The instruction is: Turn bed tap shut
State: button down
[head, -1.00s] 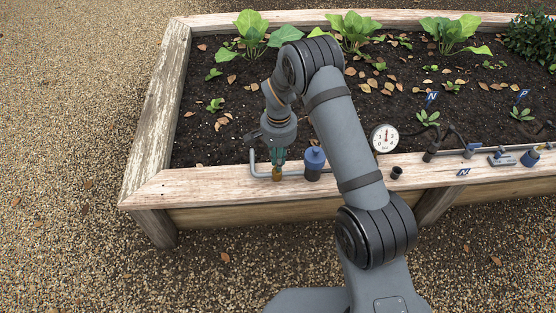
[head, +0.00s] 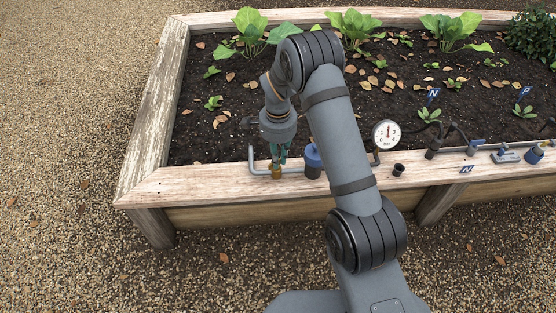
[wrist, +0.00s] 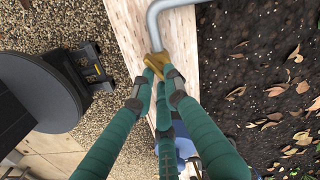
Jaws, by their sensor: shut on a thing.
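The bed tap (head: 277,172) is a small brass fitting on a grey pipe (head: 254,165) along the front plank of the bed. In the wrist view the brass (wrist: 155,62) shows at the top centre beside the bent pipe. My gripper (head: 278,162) points down over the tap with its green fingers closed around its top. In the wrist view the fingertips (wrist: 159,76) meet at the brass. The fingers hide most of the handle, so its angle cannot be read.
A blue-capped fitting (head: 312,161) stands close right of the tap, partly behind my arm. A round gauge (head: 386,134) and a dark open pipe stub (head: 398,170) are farther right. Leafy plants (head: 354,27) grow at the back. Gravel (head: 70,240) in front is clear.

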jog(key=m+b, duration=0.2)
jog(key=m, duration=0.3)
jog(key=shift+s+a+m+b, duration=0.1)
jog(key=shift+m+b, duration=0.25)
jog(key=shift+m, duration=0.05)
dwell(0.4)
jog(key=c, duration=1.8)
grip_release()
jog(key=shift+o, duration=0.3)
jog(key=shift+r, duration=0.15)
notch_tip(320, 180, up, 12)
jog(key=shift+f, duration=0.25)
